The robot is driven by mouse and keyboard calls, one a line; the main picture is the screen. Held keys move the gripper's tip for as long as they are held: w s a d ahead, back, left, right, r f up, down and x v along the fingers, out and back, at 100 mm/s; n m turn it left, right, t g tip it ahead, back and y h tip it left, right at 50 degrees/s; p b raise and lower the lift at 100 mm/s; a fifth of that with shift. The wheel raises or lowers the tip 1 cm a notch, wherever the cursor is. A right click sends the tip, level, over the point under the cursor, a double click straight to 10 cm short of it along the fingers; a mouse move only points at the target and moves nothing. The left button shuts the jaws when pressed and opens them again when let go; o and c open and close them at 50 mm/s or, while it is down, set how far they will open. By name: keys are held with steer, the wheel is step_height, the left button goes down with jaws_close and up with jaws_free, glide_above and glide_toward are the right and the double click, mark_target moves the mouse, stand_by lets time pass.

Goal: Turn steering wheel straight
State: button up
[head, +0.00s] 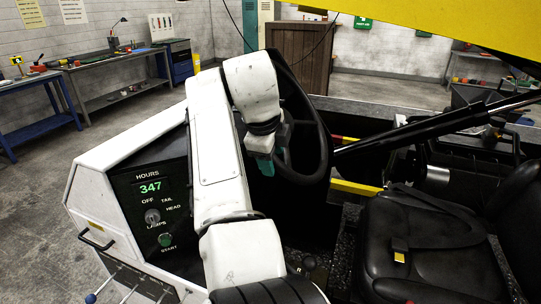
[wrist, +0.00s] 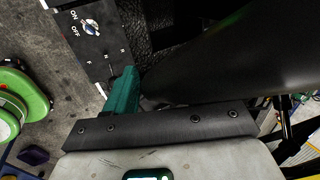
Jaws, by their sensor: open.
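The black steering wheel (head: 322,150) stands steeply tilted at the middle of the head view, in front of the seat. My white arm covers its left part. My gripper (head: 281,158), with teal fingers, is at the wheel's left inner side, and its jaws are open. In the wrist view one teal finger (wrist: 122,93) shows beside a large dark curved surface, likely the wheel rim (wrist: 220,55). The other finger is hidden there. I cannot tell whether the finger touches the rim.
The white console (head: 110,180) has a panel with an hours display, lamp switch and start button. A black seat (head: 425,245) is at right. A black strut (head: 440,125) and yellow boom (head: 460,30) cross the right side. Workbenches (head: 120,75) stand behind, with open floor between.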

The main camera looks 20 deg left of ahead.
steer(key=v, duration=1)
steer(key=shift+s+r, duration=0.15)
steer(key=shift+r, duration=0.2)
steer(key=shift+a, duration=0.1)
